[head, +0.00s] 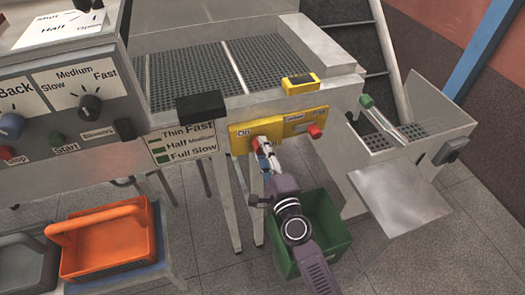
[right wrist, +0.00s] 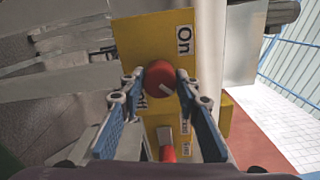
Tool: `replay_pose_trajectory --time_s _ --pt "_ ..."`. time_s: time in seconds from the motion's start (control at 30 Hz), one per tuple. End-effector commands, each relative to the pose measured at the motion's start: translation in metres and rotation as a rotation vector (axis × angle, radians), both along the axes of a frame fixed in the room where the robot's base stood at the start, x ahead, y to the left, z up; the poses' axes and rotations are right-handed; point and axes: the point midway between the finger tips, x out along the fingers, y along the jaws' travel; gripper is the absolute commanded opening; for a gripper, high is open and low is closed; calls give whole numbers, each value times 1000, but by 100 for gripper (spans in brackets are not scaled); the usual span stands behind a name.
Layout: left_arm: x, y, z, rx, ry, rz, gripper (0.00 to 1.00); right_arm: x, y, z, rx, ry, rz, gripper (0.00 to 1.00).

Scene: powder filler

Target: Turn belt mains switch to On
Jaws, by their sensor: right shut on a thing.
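The belt mains switch is a red rotary knob (right wrist: 160,76) on a yellow panel (right wrist: 128,45). In the right wrist view an "On" label is above and right of the knob, and a partly hidden "Off" label is below and left. The knob carries a short pale mark on its lower right. My right gripper (right wrist: 160,84) is shut on the knob, with one finger on each side. In the head view the yellow panel (head: 242,131) is on the front of the belt frame, and my right gripper (head: 261,154) reaches it from below. My left gripper is out of view.
A second red button (head: 314,131) is on the panel's right part. A yellow box (head: 299,84) sits above. A green bin (head: 325,215) stands on the floor below my right arm. An orange basket (head: 105,240) and a control panel with dials (head: 88,95) are at left.

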Motion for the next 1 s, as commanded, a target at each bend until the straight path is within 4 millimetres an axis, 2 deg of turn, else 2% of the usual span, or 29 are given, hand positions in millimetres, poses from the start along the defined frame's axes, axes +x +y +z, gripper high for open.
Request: replay_pose_trajectory --time_s 0.5,0.53,0.67,1.0 --pt "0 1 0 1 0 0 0 0 -1 -1 21 8 -1 6" --pt "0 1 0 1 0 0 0 0 -1 -1 21 8 -1 31" --pt "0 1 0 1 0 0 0 0 0 -1 20 8 -1 45" --pt "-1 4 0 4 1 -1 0 -2 -1 -1 19 7 -1 47"
